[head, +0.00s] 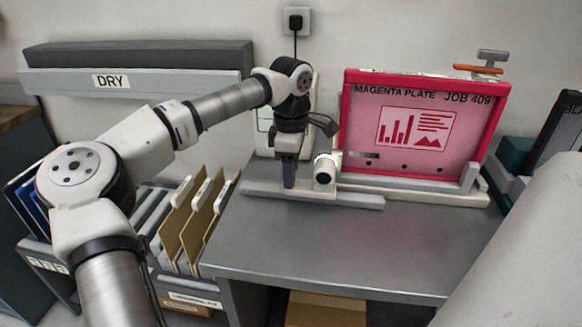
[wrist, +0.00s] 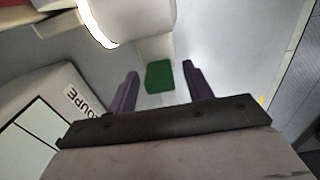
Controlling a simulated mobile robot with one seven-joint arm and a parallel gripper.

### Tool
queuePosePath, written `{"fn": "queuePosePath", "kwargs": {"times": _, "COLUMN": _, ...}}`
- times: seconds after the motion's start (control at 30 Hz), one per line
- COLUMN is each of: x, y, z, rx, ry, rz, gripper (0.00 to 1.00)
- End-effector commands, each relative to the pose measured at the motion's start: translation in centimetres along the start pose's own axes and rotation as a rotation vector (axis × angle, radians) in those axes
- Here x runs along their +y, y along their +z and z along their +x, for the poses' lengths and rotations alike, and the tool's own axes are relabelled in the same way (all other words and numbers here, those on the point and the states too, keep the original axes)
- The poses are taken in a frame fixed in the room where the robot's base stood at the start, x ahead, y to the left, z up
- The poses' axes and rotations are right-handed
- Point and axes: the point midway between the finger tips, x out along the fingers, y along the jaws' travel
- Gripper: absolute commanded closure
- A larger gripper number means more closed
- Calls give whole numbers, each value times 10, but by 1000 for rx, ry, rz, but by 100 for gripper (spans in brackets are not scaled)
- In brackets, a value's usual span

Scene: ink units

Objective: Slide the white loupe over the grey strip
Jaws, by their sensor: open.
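The white loupe (head: 325,168), a short barrel with a dark round end, sits at the lower left corner of the pink plate (head: 480,110). The grey strip (head: 365,155) is a small stepped band low on that plate, just right of the loupe. My gripper (head: 289,185) points down just left of the loupe. In the wrist view my open gripper (wrist: 160,70) has a green block (wrist: 160,76) showing between its fingers, apart from both. It adjoins a white part, seemingly the loupe (wrist: 98,22), whose rounded edge shows at the top.
A grey rail (head: 345,200) runs along the bench below the gripper. A white box marked LOUPE (wrist: 60,98) stands left in the wrist view. File folders (head: 195,220) stand left of the bench. The front of the grey benchtop (head: 400,245) is clear.

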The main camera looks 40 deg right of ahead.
Motion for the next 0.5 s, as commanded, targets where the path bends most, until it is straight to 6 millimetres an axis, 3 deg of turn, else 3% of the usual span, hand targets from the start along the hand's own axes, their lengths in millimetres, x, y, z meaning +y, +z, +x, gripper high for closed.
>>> {"fn": "queuePosePath", "kwargs": {"times": 0.07, "x": 0, "y": 0, "z": 0, "rx": 0, "ry": 0, "rz": 0, "gripper": 49}}
{"fn": "queuePosePath", "kwargs": {"times": 0.43, "x": 0, "y": 0, "z": 0, "rx": 0, "ry": 0, "rz": 0, "gripper": 98}}
{"fn": "queuePosePath", "kwargs": {"times": 0.5, "x": 0, "y": 0, "z": 0, "rx": 0, "ry": -1, "rz": 0, "gripper": 100}}
